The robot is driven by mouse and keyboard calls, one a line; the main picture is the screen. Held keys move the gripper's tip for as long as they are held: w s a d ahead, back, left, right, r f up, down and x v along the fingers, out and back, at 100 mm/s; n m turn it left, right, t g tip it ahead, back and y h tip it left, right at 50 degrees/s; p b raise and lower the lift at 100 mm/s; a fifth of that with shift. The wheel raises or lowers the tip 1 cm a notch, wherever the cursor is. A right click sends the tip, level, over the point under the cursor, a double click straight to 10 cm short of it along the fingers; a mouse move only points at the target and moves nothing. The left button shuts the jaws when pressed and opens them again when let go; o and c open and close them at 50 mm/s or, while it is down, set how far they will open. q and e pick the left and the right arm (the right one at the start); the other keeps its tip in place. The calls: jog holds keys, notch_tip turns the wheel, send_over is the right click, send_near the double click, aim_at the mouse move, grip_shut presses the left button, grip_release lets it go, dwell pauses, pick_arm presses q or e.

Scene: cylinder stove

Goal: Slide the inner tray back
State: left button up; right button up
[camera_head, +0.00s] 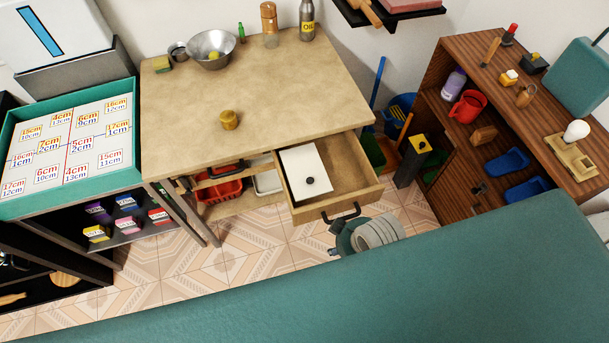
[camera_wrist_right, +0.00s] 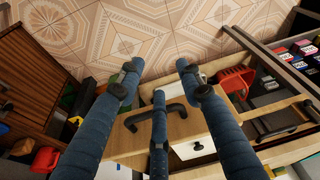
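The wooden drawer (camera_head: 345,170) under the table is pulled out. Inside it, the white inner tray (camera_head: 300,160) with a small black knob (camera_head: 310,181) sits at the left; the drawer's right part looks empty. Part of the tray shows in the right wrist view (camera_wrist_right: 184,153). The drawer front has a black handle (camera_head: 343,214). My right gripper (camera_wrist_right: 158,80) has its fingers spread around the handle, with the middle finger crossing it; I cannot tell whether they touch. In the head view it is just in front of the drawer, mostly hidden by my wrist. My left gripper is not in view.
The table top (camera_head: 270,95) holds a metal bowl (camera_head: 212,49), bottles and a brass-coloured cylinder (camera_head: 229,120). A wooden shelf (camera_head: 520,100) stands at the right. A red basket (camera_head: 222,185) is below the table. A teal surface (camera_head: 400,290) fills the foreground.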

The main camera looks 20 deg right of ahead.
jog(key=w+a+r+n+g+y, duration=0.1)
jog(key=w+a+r+n+y, duration=0.2)
jog(key=w+a+r+n, duration=0.55)
notch_tip(320, 180, up, 6)
jog(key=m+g+h+p, duration=0.1)
jog(key=m+g+h, duration=0.1)
jog(key=h, duration=0.2)
send_over(311, 179)
jog(key=shift+n, duration=0.25)
notch_tip(311, 179, down, 11)
jog(key=shift+a+r+p, duration=0.1)
jog(key=shift+a+p, duration=0.05)
jog(key=shift+p, duration=0.4)
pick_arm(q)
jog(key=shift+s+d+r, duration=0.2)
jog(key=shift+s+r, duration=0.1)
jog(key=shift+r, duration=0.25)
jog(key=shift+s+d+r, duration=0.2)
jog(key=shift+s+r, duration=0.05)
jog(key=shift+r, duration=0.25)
pick_arm(e)
jog(key=shift+c, duration=0.2)
grip_shut()
